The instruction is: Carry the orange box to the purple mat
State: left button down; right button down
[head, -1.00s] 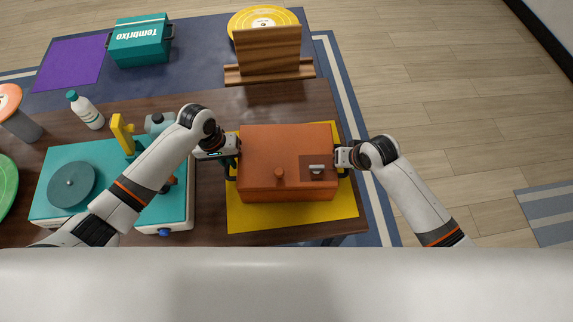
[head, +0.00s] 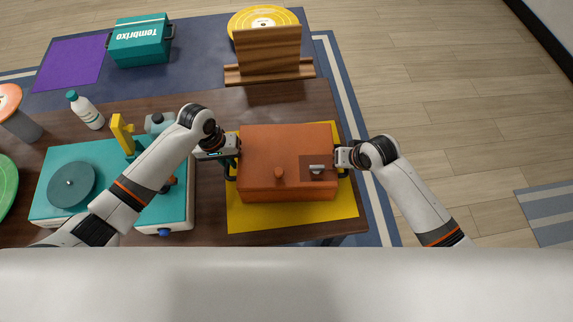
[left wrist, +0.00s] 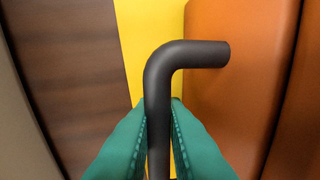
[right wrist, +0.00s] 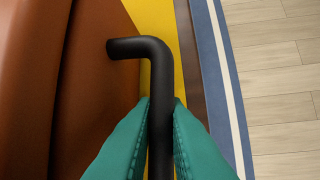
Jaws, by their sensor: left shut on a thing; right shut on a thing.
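The orange box (head: 287,150) is over the yellow mat (head: 290,216) at the table's front right; I cannot tell if it touches the mat. It has a dark handle on each side. My left gripper (head: 232,154) is shut on the left handle, and the left wrist view shows the green fingers around the black bar (left wrist: 158,125). My right gripper (head: 345,158) is at the right side, shut on the right handle, seen between the fingers in the right wrist view (right wrist: 160,125). The purple mat (head: 70,63) lies bare at the far left, beside a teal box.
The teal box (head: 141,41) stands right of the purple mat. A wooden stand (head: 268,52) with a yellow disc (head: 262,17) is at the back. A teal record player (head: 75,187), a white bottle (head: 86,111) and a lamp-like cylinder (head: 14,112) are left of the orange box.

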pick_arm(q)
jog(key=shift+w+r, duration=0.1)
jog(key=shift+r, duration=0.2)
pick_arm(e)
jog(key=shift+w+r, duration=0.1)
jog(key=shift+r, duration=0.1)
